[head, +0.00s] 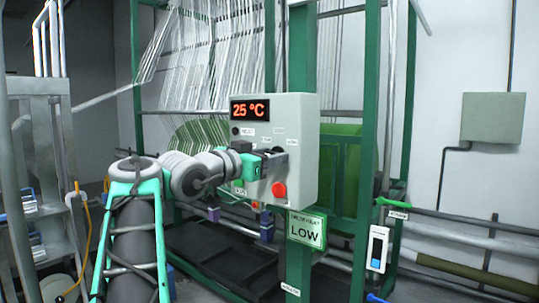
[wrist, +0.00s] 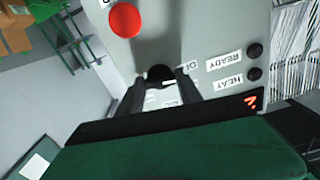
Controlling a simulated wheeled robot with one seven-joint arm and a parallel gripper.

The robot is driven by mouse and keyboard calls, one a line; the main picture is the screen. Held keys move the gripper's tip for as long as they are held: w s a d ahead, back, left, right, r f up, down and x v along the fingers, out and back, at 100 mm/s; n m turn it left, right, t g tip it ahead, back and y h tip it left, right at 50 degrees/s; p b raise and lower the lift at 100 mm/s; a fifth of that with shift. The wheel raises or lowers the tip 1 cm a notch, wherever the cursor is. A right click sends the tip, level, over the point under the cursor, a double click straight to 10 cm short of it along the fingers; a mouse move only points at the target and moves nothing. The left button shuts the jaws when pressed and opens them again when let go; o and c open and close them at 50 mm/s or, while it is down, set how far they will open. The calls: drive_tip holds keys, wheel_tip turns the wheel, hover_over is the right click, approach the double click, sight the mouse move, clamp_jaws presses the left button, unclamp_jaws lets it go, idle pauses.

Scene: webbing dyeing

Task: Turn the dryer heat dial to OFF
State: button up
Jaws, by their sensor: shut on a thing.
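The dryer's pale grey control box (head: 305,130) hangs on a green frame, with a display (head: 250,109) reading 25 °C. My arm reaches it from the left in the head view, and my gripper (head: 277,153) is at its front face, above and left of the red button (head: 279,189). In the wrist view my gripper (wrist: 160,82) is shut on the black heat dial (wrist: 160,74), one finger on each side. The dial is mostly hidden in the head view. A small light mark shows near the dial in the wrist view; its setting and the partly covered labels beside it cannot be read.
In the wrist view the red button (wrist: 125,20) lies near the dial, and labels READY (wrist: 224,60) and HEAT (wrist: 227,83) stand beside dark round lamps. A green LOW sign (head: 307,229) hangs below the box. A metal rack (head: 35,170) stands at left.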

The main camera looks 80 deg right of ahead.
drive_tip(key=shift+n, duration=0.7)
